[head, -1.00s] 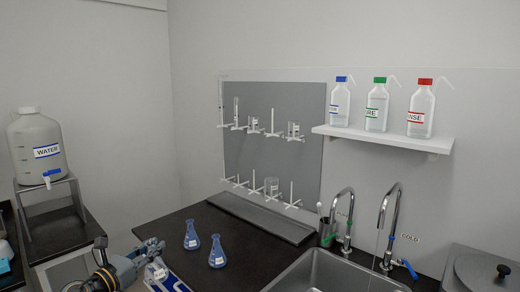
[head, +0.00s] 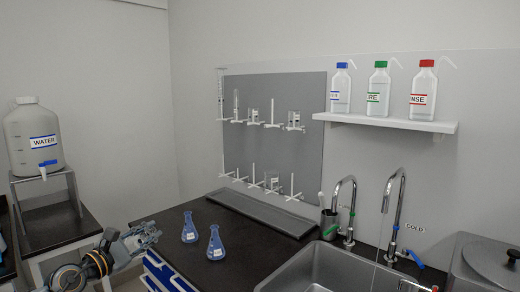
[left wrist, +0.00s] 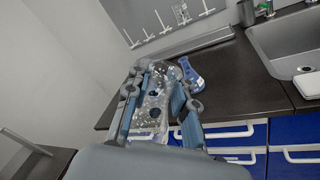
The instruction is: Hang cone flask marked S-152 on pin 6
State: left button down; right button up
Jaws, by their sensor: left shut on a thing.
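My left gripper (head: 148,237) is by the left edge of the black counter. In the left wrist view, its fingers (left wrist: 153,95) are closed around a clear glass vessel (left wrist: 152,118) that looks like a flask; its marking is not readable. Two blue cone flasks stand upright on the counter, one at left (head: 190,230) and one nearer (head: 215,246), with labels too small to read. The pegboard (head: 290,150) on the wall has two rows of white pins, with glassware on several and a bare pin (head: 292,186) at lower right. Pin numbers are not readable. My right gripper is not seen.
A drip tray (head: 258,213) lies below the pegboard. A sink (head: 335,270) with two taps is at right. A shelf (head: 390,122) with three wash bottles juts out right of the pins. A water carboy (head: 33,140) stands at left.

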pick_arm(q)
jog(key=m+b, duration=0.4)
jog(key=b, duration=0.1)
jog(key=m+b, duration=0.4)
jog(key=b, duration=0.1)
jog(key=shift+s+a+f, duration=0.1)
jog(key=shift+a+f, duration=0.05)
jog(key=shift+f, duration=0.05)
jog(key=shift+r+m+b, duration=0.1)
jog(key=shift+m+b, duration=0.2)
jog(key=shift+m, duration=0.1)
jog(key=shift+r, duration=0.1)
jog(key=shift+m+b, duration=0.35)
jog(key=shift+m, duration=0.05)
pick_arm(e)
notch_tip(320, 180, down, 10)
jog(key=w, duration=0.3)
pick_arm(q)
jog(key=m+b, duration=0.7)
jog(key=m, duration=0.1)
jog(key=shift+r, duration=0.1)
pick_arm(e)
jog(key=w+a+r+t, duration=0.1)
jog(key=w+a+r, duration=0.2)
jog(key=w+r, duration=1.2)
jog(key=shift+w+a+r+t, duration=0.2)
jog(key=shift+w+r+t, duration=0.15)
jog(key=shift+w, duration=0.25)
